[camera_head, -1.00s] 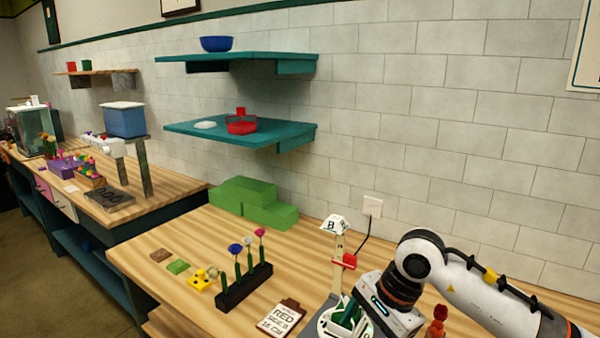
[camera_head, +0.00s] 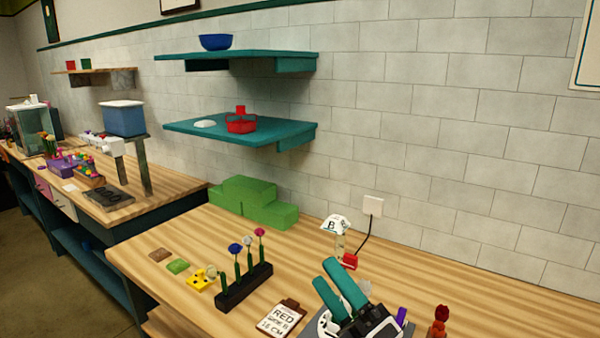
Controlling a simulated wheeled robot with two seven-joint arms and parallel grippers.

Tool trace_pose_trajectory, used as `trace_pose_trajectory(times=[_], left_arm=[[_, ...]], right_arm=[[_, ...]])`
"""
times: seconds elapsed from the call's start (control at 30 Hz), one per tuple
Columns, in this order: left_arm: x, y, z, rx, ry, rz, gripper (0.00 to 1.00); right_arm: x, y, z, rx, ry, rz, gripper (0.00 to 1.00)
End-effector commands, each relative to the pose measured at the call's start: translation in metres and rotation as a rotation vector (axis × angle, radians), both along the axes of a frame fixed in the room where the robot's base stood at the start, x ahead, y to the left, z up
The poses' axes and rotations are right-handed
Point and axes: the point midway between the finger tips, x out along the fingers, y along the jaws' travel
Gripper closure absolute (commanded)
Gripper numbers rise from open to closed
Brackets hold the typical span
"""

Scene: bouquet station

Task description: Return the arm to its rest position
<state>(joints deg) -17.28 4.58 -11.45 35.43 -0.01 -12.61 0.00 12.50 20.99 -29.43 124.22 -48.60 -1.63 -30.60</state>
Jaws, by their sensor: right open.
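My right gripper (camera_head: 325,272) shows at the bottom right, with its two teal fingers pointing up and to the left. The fingers are apart with nothing visible between them. The rest of my right arm is not visible. My left gripper is not in view.
A black rack (camera_head: 232,297) with several flowers stands left of the gripper, and a card on a clipboard (camera_head: 279,318) lies between them. A white-topped stand with a red part (camera_head: 350,261) is behind the gripper. Green blocks (camera_head: 268,214) are against the wall.

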Motion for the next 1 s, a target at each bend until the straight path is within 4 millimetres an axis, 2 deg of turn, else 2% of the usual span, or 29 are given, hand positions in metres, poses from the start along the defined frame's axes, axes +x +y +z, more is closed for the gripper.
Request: trace_pose_trajectory(times=[0.03, 0.13, 0.23, 0.3, 0.4, 0.5, 0.7, 0.9, 1.0], left_arm=[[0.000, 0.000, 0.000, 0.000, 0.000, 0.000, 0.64], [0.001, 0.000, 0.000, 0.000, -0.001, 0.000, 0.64], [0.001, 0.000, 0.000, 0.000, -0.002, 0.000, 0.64], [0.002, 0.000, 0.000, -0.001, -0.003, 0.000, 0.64], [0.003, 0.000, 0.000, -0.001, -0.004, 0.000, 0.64], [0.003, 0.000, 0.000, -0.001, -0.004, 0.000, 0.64], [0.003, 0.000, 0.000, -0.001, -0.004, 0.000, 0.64], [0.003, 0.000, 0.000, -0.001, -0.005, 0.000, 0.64], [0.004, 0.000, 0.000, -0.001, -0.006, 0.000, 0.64]], right_arm=[[0.008, -0.022, -0.018, 0.128, 0.158, -0.057, 0.18], [0.017, -0.066, -0.063, 0.370, 0.466, -0.176, 0.18], [0.009, -0.104, -0.123, 0.597, 0.775, -0.306, 0.18], [-0.008, -0.125, -0.168, 0.739, 0.981, -0.402, 0.18], [-0.043, -0.144, -0.222, 0.905, 1.237, -0.532, 0.18], [-0.082, -0.154, -0.263, 1.025, 1.439, -0.647, 0.18], [-0.154, -0.160, -0.311, 1.181, 1.738, -0.841, 0.18], [-0.224, -0.158, -0.335, 1.281, 1.977, -1.022, 0.18], [-0.216, -0.157, -0.362, 1.275, 1.988, -1.035, 0.18]])
